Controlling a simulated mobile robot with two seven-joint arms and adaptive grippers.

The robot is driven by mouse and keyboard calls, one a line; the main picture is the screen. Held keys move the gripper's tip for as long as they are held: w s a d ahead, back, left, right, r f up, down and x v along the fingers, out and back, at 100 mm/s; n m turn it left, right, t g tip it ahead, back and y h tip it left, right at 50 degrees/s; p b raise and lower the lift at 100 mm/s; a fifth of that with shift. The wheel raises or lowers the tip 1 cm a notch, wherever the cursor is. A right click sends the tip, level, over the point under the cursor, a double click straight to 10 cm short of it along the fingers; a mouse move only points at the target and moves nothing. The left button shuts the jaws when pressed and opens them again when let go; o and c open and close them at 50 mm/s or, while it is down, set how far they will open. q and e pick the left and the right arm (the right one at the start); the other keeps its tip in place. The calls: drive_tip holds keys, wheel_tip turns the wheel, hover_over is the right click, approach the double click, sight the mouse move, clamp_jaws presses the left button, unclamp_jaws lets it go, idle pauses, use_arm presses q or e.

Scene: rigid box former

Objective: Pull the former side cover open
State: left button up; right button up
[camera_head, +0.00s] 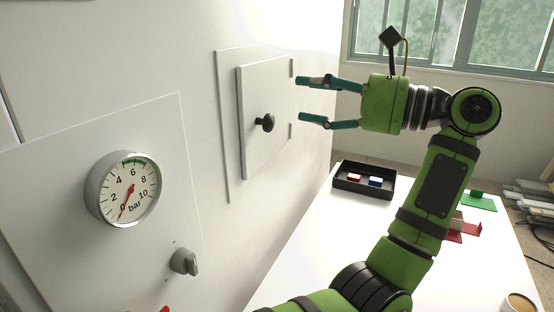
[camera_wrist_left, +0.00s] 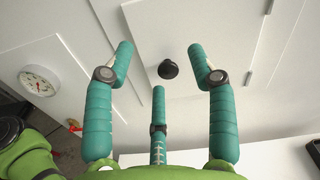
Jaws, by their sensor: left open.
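The former side cover (camera_head: 266,90) is a white square panel on the white machine wall, with hinges on its right edge. It looks shut. In the left wrist view the knob (camera_wrist_left: 168,69) shows ahead, between and beyond the teal fingertips (camera_wrist_left: 160,62), with no contact visible. My right gripper is not in view.
A pressure gauge (camera_head: 123,189) and a grey rotary switch (camera_head: 184,261) are on the panel at left. Below is a white table (camera_head: 325,240) with a black tray (camera_head: 364,189) holding red and blue blocks. A cup (camera_head: 517,303) stands at lower right.

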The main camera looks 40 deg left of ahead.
use_arm(q)
drive_tip(key=b, duration=0.4)
approach(273, 126)
drive_tip(key=a, duration=0.2)
drive_tip(key=x, duration=0.2)
drive_tip(key=p+x, duration=0.1)
drive_tip(key=x, duration=0.3)
drive_tip(key=shift+s+r, duration=0.1)
drive_tip(key=shift+s, duration=0.25)
drive_tip(key=shift+s+a+p, duration=0.15)
drive_tip(key=shift+a+p, duration=0.15)
drive_tip(key=shift+a, duration=0.2)
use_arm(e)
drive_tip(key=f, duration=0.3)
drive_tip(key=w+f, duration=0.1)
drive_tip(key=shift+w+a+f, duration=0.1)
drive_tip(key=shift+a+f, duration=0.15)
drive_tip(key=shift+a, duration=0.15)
use_arm(q)
clamp_jaws()
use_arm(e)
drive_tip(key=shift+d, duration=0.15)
